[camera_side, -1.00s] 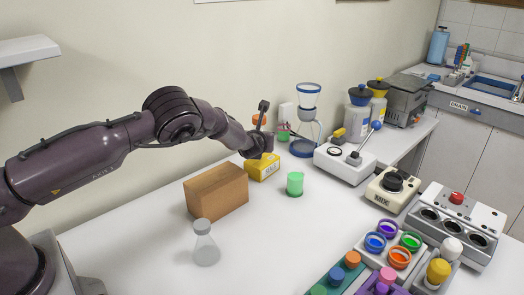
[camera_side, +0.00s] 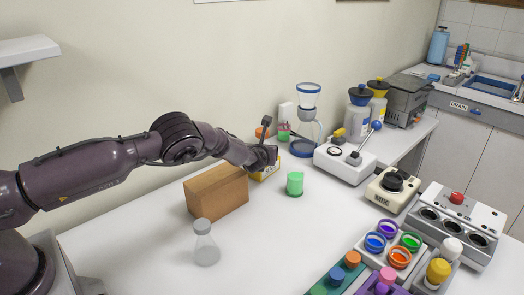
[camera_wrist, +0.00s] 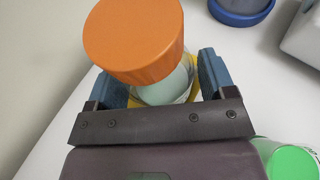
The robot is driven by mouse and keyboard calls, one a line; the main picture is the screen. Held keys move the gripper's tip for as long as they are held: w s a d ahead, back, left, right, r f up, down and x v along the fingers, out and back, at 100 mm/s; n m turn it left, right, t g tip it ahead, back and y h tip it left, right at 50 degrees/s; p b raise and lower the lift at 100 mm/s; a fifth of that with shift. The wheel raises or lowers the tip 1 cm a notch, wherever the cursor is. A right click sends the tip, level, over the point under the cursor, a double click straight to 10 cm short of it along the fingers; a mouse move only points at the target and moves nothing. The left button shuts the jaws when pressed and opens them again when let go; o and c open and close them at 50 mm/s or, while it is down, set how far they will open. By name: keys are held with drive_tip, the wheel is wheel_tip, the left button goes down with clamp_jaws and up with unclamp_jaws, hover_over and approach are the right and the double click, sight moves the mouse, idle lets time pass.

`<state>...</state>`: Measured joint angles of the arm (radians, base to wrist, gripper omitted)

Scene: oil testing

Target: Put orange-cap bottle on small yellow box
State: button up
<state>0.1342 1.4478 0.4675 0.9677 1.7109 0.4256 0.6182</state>
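The orange-cap bottle (camera_wrist: 135,42) is upright between my fingers in the wrist view, with pale green contents showing below the cap. Its orange cap (camera_side: 262,133) shows behind my gripper (camera_side: 268,157) in the side view. My gripper (camera_wrist: 162,85) appears shut on the bottle, a finger on each side. The small yellow box (camera_side: 262,176) stands on the table directly below my gripper, mostly hidden by it. A sliver of yellow also shows beneath the bottle in the wrist view. I cannot tell whether the bottle's base touches the box.
A brown box (camera_side: 217,192) stands left of the yellow box, and a green container (camera_side: 295,184) to its right. A clear flask (camera_side: 206,243) is in front. A blue-rimmed glass apparatus (camera_side: 308,120) stands behind right. The table's middle front is clear.

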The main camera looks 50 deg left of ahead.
drive_tip(key=shift+o, duration=0.3)
drive_tip(key=shift+r, duration=0.15)
drive_tip(key=shift+d+r, duration=0.1)
drive_tip(key=shift+d, duration=0.05)
drive_tip(key=v, duration=1.2)
drive_tip(key=s+a+r+n+g, duration=0.2)
drive_tip(key=s+r+n+g, duration=0.1)
drive_tip(key=s+r+n, duration=0.5)
drive_tip(key=s+a+r+n+g, duration=0.2)
drive_tip(key=s+r+n, duration=0.4)
drive_tip(key=r+n, duration=0.3)
drive_tip(key=s+d+r+n+h, duration=0.3)
drive_tip(key=s+d+n+h, duration=0.1)
drive_tip(key=s, duration=0.7)
drive_tip(key=s+d+r+n+h, duration=0.4)
drive_tip(key=s+d+n, duration=0.3)
drive_tip(key=s, duration=0.4)
drive_tip(key=shift+s+d+h, duration=0.25)
drive_tip(key=shift+s+h, duration=0.05)
drive_tip(key=shift+s, duration=0.1)
